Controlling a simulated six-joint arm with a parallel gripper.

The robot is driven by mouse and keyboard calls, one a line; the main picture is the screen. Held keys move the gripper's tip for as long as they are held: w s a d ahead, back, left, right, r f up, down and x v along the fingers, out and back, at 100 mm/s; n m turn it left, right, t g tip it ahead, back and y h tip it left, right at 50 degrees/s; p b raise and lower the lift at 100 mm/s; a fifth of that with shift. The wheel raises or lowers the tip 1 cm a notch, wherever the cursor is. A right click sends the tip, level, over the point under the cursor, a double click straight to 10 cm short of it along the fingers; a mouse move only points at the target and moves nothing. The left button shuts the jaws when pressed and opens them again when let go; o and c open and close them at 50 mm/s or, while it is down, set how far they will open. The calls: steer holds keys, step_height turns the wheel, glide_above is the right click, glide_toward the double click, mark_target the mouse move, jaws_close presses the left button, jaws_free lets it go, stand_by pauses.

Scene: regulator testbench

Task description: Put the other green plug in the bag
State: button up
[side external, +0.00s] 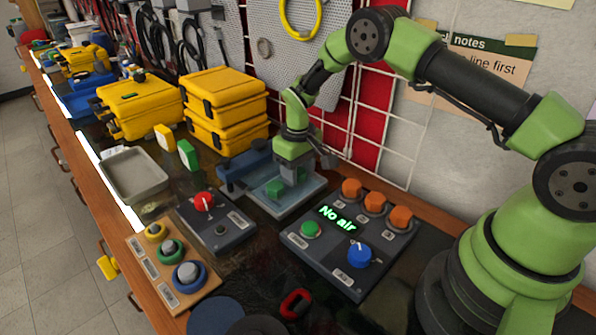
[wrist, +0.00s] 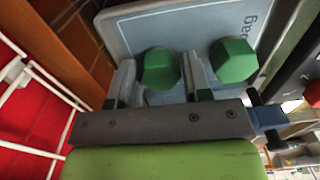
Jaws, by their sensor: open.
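The bag is a flat light blue-grey tray (side external: 283,214) with a raised rim, and the wrist view shows "bag" written on it (wrist: 205,22). Two green plugs with faceted heads are on it. One plug (wrist: 160,70) sits between the fingers of my gripper (wrist: 160,80), with small gaps visible. The other plug (wrist: 233,60) is just outside the right finger. In the side view my gripper (side external: 293,178) is low over the tray, and one green plug (side external: 275,187) shows beside it. My gripper is open and partly hides the tray.
A control panel (side external: 345,240) reading "No air", with orange knobs, stands right of the tray. A panel with a red knob (side external: 204,202) is in front-left. A blue fixture (side external: 245,168) and yellow cases (side external: 225,108) stand behind-left. A grey bin (side external: 134,173) looks empty.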

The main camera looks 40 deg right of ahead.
steer(key=s+a+r+m+t, duration=0.1)
steer(key=s+r, duration=0.1)
steer(key=r, duration=0.9)
steer(key=s+a+r+t, duration=0.1)
steer(key=s+r, duration=0.1)
steer(key=r, duration=0.9)
steer(key=s+a+r+m+t+y, duration=0.1)
steer(key=s+r+t, duration=0.1)
steer(key=s, duration=0.9)
steer(key=s+a+r+m+t+y, duration=0.1)
steer(key=s+r, duration=0.4)
steer(key=s, duration=0.5)
steer(key=shift+s+a+r+m+t, duration=0.35)
steer(key=shift+a+m+t, duration=0.25)
steer(key=shift+t, duration=0.5)
